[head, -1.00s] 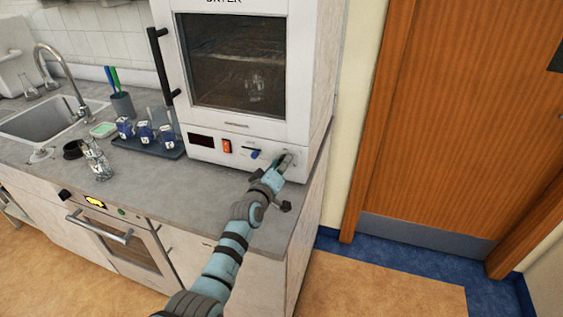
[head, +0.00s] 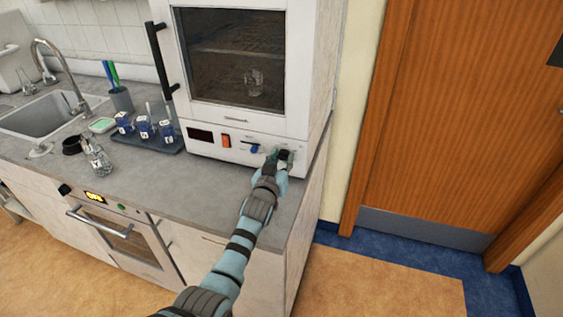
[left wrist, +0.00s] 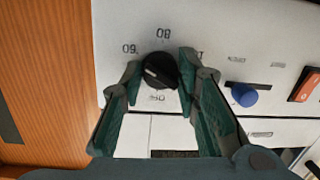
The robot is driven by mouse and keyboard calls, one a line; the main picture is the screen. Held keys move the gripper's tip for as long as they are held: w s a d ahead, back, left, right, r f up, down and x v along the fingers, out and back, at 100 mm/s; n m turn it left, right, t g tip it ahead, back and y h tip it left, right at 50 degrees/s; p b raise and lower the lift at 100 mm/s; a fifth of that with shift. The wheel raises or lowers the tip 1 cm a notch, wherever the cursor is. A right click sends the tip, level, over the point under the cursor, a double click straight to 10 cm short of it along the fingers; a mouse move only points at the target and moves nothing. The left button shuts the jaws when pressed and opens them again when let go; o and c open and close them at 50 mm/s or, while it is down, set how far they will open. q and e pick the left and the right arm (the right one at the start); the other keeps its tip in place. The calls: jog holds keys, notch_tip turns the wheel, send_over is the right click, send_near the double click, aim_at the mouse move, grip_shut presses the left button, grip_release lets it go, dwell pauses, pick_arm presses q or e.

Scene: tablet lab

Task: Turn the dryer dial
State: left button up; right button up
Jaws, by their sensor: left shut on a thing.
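The white dryer (head: 212,152) stands on the counter, with its control panel under the glass door. Its round black dial (left wrist: 158,72) has a pale pointer line and sits among printed numbers in the left wrist view. My left gripper (head: 280,158) is at the right end of the panel in the head view, covering much of the dial there. In the left wrist view its green-padded fingers (left wrist: 160,68) are on either side of the dial, shut on it. My right gripper is not in view.
A blue knob (left wrist: 244,95) and an orange switch (head: 226,141) are beside the dial on the panel. A dark rack (head: 150,140) with small labelled bottles is left of the dryer.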

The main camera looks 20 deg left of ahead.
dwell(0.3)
pick_arm(q)
jog(key=o, duration=1.2)
jog(key=shift+c, duration=0.2)
jog(key=shift+s, duration=0.1)
jog(key=s+r, duration=0.1)
jog(key=s, duration=1)
jog(key=shift+s+r, duration=0.15)
jog(key=shift+s, duration=0.2)
